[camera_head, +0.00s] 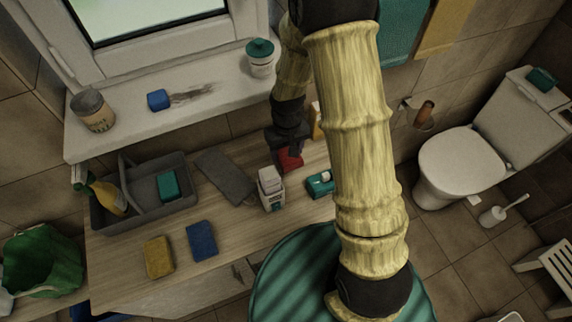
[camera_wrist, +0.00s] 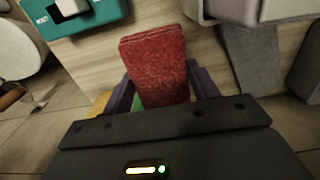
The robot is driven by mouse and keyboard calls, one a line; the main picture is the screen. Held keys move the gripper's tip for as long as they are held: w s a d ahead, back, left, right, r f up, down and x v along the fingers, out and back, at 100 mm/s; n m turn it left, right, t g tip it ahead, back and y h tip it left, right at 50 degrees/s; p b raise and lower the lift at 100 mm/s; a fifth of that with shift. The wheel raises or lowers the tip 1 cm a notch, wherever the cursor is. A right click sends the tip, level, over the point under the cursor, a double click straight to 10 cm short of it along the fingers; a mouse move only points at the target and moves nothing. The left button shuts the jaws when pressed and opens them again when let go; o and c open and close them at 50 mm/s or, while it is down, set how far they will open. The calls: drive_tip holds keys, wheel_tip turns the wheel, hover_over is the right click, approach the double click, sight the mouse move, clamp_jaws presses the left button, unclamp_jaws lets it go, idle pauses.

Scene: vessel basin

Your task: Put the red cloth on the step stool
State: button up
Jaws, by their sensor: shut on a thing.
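The red cloth (camera_wrist: 155,58) is a folded, textured piece between the two fingers of my gripper (camera_wrist: 160,78) in the wrist view. My gripper is shut on it. In the head view my gripper (camera_head: 288,148) is low over the right part of the wooden counter, and the red cloth (camera_head: 290,159) shows just beneath it. I cannot tell whether the cloth touches the counter. A white slatted piece (camera_head: 556,258), which looks like the step stool, stands on the floor at the far right, cut off by the picture edge.
A grey caddy (camera_head: 150,200), grey cloth (camera_head: 226,177), yellow sponge (camera_head: 159,257) and blue sponge (camera_head: 202,240) are on the counter. A toilet (camera_head: 465,160) and brush (camera_head: 503,211) stand at right.

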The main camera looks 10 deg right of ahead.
sight(287, 159)
drive_tip(key=shift+f+p, duration=0.3)
drive_tip(key=shift+f, duration=2.05)
drive_tip(key=shift+f+p, duration=0.4)
drive_tip(key=shift+f, duration=1.7)
drive_tip(key=shift+f, duration=0.15)
drive_tip(key=o, duration=0.9)
drive_tip(key=shift+o, duration=0.2)
wheel_tip(287, 159, up, 12)
drive_tip(key=shift+r+b, duration=0.15)
drive_tip(key=shift+b, duration=1.05)
